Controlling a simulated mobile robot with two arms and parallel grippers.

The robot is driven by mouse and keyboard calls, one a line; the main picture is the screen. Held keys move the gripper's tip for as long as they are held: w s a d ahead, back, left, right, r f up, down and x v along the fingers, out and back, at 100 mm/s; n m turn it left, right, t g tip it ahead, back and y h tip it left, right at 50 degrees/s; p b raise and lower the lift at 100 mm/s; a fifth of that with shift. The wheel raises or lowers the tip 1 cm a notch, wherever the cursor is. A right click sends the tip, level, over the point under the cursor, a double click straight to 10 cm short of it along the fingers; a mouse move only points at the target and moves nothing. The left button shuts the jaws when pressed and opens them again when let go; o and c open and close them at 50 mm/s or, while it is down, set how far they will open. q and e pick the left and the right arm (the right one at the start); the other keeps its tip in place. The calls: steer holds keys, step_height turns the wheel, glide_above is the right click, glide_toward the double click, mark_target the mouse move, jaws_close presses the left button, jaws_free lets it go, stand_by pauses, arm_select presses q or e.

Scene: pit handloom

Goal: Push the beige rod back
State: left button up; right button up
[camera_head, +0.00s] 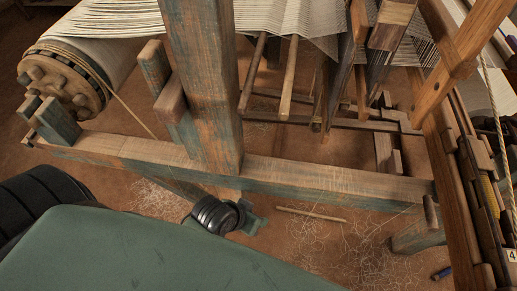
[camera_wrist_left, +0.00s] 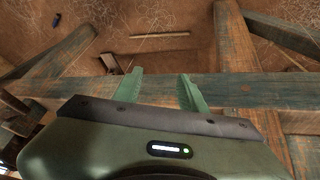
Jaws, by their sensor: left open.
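A slim beige rod (camera_head: 311,214) lies on the brown floor in front of the long low wooden beam, among loose thread scraps. It also shows in the left wrist view (camera_wrist_left: 160,35), above the fingertips. My left gripper (camera_head: 254,223) is low beside the beam, left of the rod, and mostly hidden by the dark wrist. In the left wrist view its two green fingers (camera_wrist_left: 160,88) are spread, with nothing between them, and appear apart from the rod. My right gripper is in neither view.
The loom's long beam (camera_head: 320,180) and thick upright post (camera_head: 205,80) stand close to the left gripper. Several wooden bars hang under the warp threads (camera_head: 250,15). A blue-handled object (camera_head: 442,272) lies on the floor at the right. Floor around the rod is clear except thread scraps.

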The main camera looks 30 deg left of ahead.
arm_select(q)
steer(key=w+a+r+n+t+y+p, duration=0.1)
steer(key=w+a+r+t+y+p, duration=0.15)
steer(key=w+r, duration=0.35)
steer(key=n+t+y+p, duration=0.1)
steer(key=t+y, duration=0.4)
steer(key=t, duration=0.5)
glide_toward(287, 95)
steer(key=w+a+f, duration=0.1)
steer(key=w, duration=0.2)
steer(key=shift+w+a+r+p, duration=0.15)
steer(key=shift+w+p, duration=0.2)
steer(key=p+x, duration=0.3)
steer(key=x, duration=0.3)
steer(key=shift+w+a+f+p, duration=0.2)
steer(key=shift+w+p, duration=0.1)
steer(key=shift+w, duration=0.4)
jaws_close()
